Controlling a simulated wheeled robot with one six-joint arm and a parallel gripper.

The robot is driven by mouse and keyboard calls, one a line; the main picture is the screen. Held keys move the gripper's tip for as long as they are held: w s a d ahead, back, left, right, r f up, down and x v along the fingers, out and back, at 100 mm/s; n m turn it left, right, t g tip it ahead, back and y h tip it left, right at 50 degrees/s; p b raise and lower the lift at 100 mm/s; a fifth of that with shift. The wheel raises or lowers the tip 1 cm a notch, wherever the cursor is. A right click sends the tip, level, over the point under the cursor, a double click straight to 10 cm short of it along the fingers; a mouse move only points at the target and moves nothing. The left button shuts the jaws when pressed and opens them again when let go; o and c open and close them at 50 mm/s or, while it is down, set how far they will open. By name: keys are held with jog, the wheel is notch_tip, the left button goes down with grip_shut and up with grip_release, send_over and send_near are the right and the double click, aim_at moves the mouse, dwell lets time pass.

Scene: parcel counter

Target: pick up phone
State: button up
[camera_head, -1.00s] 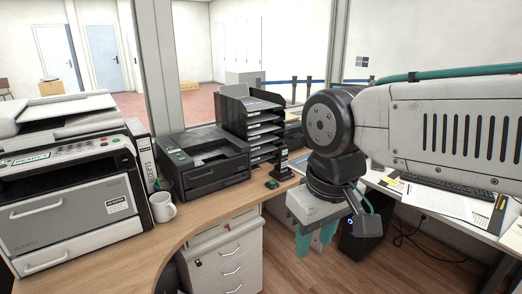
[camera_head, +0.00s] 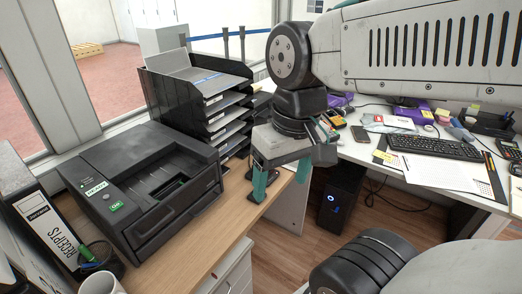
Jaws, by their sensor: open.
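A small dark flat rectangle that looks like a phone (camera_head: 361,134) lies on the white desk, in the right half of the head view. My gripper (camera_head: 280,188) points down with its two teal fingers apart and nothing seen between them. It is to the left of and nearer than the phone, by the right edge of the wooden counter. The phone is clear of my arm in this view and nothing covers it.
The white desk (camera_head: 440,183) also bears a keyboard (camera_head: 434,147), papers and purple items. A black printer (camera_head: 150,190) and a tray stack (camera_head: 195,85) stand on the wooden counter (camera_head: 215,225). A black computer tower (camera_head: 340,197) stands on the floor.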

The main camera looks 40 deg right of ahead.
jog(key=w+d+f+m+t+y, duration=0.1)
jog(key=w+f+m+y, duration=0.4)
jog(key=w+m, duration=0.3)
jog(key=w+d+f+m+t+y, duration=0.1)
jog(key=w+f+m+y, duration=0.4)
jog(key=w, duration=0.5)
jog(key=w+d+f+m+t+h, duration=0.3)
jog(key=w+d+f+m+t, duration=0.25)
jog(key=d+m, duration=0.4)
jog(key=w+d+f+m+t+h, duration=0.35)
jog(key=w+d+f+m, duration=0.2)
jog(key=d+m, duration=0.4)
jog(key=shift+n+t, duration=0.3)
jog(key=x, duration=0.6)
jog(key=shift+w+d+f, duration=0.3)
jog(key=shift+f, duration=0.2)
jog(key=c, duration=1.2)
